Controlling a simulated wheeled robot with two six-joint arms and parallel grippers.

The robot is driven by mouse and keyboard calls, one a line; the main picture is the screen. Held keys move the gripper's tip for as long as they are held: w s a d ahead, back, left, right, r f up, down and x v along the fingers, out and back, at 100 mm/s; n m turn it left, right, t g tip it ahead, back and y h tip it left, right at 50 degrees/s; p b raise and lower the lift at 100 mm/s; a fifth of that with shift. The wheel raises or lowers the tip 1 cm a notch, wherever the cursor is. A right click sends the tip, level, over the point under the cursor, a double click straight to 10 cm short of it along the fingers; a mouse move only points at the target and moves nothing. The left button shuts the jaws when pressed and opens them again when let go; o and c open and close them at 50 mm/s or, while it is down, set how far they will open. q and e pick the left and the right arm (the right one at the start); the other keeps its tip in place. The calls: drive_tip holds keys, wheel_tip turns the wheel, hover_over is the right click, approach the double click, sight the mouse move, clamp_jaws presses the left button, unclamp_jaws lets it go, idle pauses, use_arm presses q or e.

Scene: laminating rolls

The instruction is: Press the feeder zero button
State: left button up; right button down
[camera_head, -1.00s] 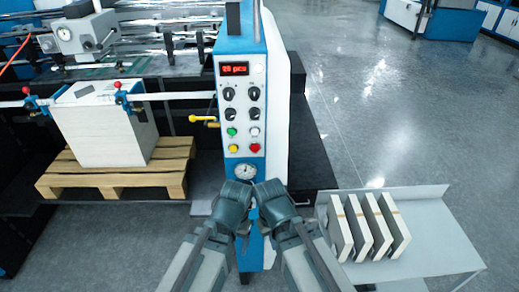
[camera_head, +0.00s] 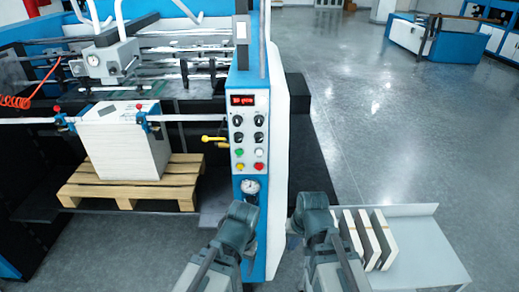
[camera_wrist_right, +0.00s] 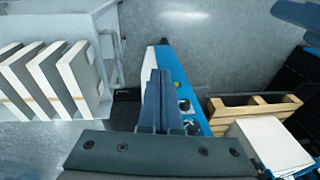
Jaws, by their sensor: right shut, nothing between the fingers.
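The control panel (camera_head: 249,130) is on the blue and white machine column at the centre of the head view. It has a red display (camera_head: 242,100), several dark knobs, and green (camera_head: 239,152), white (camera_head: 259,153), yellow (camera_head: 239,166) and red (camera_head: 259,166) buttons. The labels are too small to read, so I cannot tell which is feeder zero. My right gripper (camera_wrist_right: 158,100) is shut and empty in the wrist view, pointing toward the column, apart from the buttons. My left arm is at the lower centre of the head view; its fingers cannot be made out.
A round gauge (camera_head: 250,187) is below the buttons, and a yellow lever (camera_head: 214,139) juts out left. A paper stack (camera_head: 125,148) is on a wooden pallet (camera_head: 125,190) at left. Several upright blocks (camera_head: 366,238) stand on a grey table (camera_head: 432,250) at right.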

sight(259, 152)
drive_tip(key=w+a+r+m+t+y+p, duration=0.1)
drive_tip(key=w+a+r+m+t+y, duration=0.2)
drive_tip(key=w+r+m, duration=0.3)
drive_tip(key=w+a+r+m+t+y+p, duration=0.1)
drive_tip(key=w+a+r+m+t+y, duration=0.3)
drive_tip(key=w+a+r+m+t, duration=0.1)
wheel_tip(259, 152, up, 4)
drive_tip(key=w+a+m, duration=0.1)
drive_tip(key=w+m, duration=0.1)
drive_tip(key=w, duration=0.1)
drive_tip(key=shift+r, duration=0.15)
drive_tip(key=shift+w, duration=0.1)
drive_tip(key=shift+w, duration=4.25)
drive_tip(key=shift+w, duration=0.1)
drive_tip(key=shift+w, duration=0.3)
